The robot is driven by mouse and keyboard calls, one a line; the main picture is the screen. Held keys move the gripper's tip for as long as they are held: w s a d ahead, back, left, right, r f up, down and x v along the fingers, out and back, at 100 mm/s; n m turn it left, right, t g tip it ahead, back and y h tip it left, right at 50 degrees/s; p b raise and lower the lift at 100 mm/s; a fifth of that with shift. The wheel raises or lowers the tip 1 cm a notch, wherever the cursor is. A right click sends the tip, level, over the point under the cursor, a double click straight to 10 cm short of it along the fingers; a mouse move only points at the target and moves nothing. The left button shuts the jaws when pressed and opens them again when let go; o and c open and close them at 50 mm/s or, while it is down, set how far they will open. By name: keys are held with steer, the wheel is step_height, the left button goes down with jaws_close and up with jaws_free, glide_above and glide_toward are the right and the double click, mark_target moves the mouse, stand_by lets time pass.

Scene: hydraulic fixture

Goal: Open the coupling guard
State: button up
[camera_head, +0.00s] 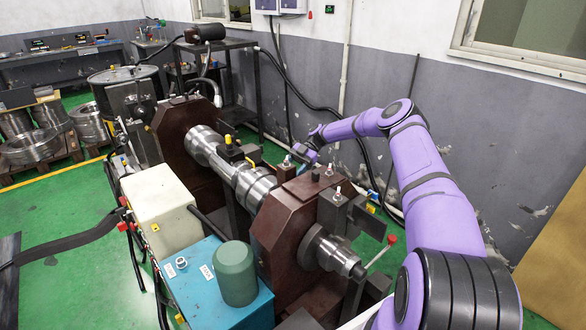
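The hydraulic fixture has two dark brown upright housings, the far one (178,140) and the near one (290,225). A shiny stepped shaft (218,152) with round collars runs between them. I cannot tell for sure which part is the coupling guard. My purple arm comes in from the right and reaches over behind the near housing. My gripper (305,152) is small in view, above and beyond the near housing and right of the shaft. Its fingers are too small and partly hidden to show whether they are open or hold anything.
A teal box (210,285) with a green cylinder (235,272) and a cream box (160,205) stand at the front left. A lever with a red knob (390,240) sticks out near my arm. A dark frame table (215,48) stands behind.

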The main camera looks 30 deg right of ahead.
steer(key=shift+r, duration=0.15)
steer(key=v, duration=1)
steer(key=shift+w+d, duration=0.2)
steer(key=shift+d, duration=0.15)
